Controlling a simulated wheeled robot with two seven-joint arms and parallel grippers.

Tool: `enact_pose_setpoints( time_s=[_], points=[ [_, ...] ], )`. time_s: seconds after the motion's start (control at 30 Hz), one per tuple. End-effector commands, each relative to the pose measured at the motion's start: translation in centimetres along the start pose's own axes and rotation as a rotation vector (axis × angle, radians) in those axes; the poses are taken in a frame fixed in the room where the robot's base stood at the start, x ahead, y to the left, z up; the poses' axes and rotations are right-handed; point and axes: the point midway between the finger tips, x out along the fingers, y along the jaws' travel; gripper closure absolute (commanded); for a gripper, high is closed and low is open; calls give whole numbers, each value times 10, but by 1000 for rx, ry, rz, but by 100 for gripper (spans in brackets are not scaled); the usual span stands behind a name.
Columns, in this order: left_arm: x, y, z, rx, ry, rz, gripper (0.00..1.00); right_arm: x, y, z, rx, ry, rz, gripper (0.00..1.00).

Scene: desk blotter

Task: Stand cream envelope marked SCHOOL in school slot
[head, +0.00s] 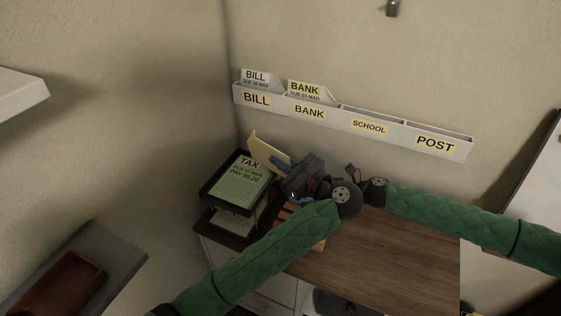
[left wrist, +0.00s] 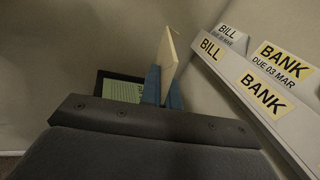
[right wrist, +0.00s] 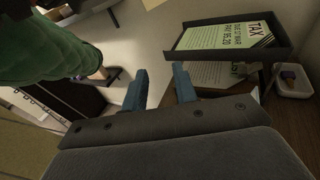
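The cream envelope (head: 257,146) is held tilted above the paper trays at the left of the desk. It also shows edge-on in the left wrist view (left wrist: 168,52); its marking is not readable. My left gripper (head: 281,163) is shut on its lower part, with blue fingers on both sides (left wrist: 163,88). The school slot (head: 369,127) is in the white wall rack, to the right of the envelope and apart from it. It looks empty. My right gripper (right wrist: 160,87) is open and empty; its fingers cannot be made out in the head view.
The wall rack also has BILL (head: 256,99) and BANK (head: 309,111) slots holding envelopes, and a POST slot (head: 435,144). A black tray with a TAX paper (head: 238,181) stands at the desk's left. The wooden desktop (head: 390,255) is clear at right.

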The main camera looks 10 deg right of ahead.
Motion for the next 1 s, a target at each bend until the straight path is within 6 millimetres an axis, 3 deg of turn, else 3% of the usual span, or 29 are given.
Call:
enact_pose_setpoints(
  time_s=[0.27, 0.37, 0.6, 1.0],
  points=[
    [0, 0, 0, 0, 0, 0, 100, 47, 17, -32, 90, 23, 100, 71],
    [0, 0, 0, 0, 0, 0, 100, 74, 26, -46, 143, 31, 144, 71],
    [0, 0, 0, 0, 0, 0, 100, 165, 58, -80, 344, 13, 226, 71],
    [0, 0, 0, 0, 0, 0, 100, 306, 100, -102, 869, -250, 111, 71]
  ],
)
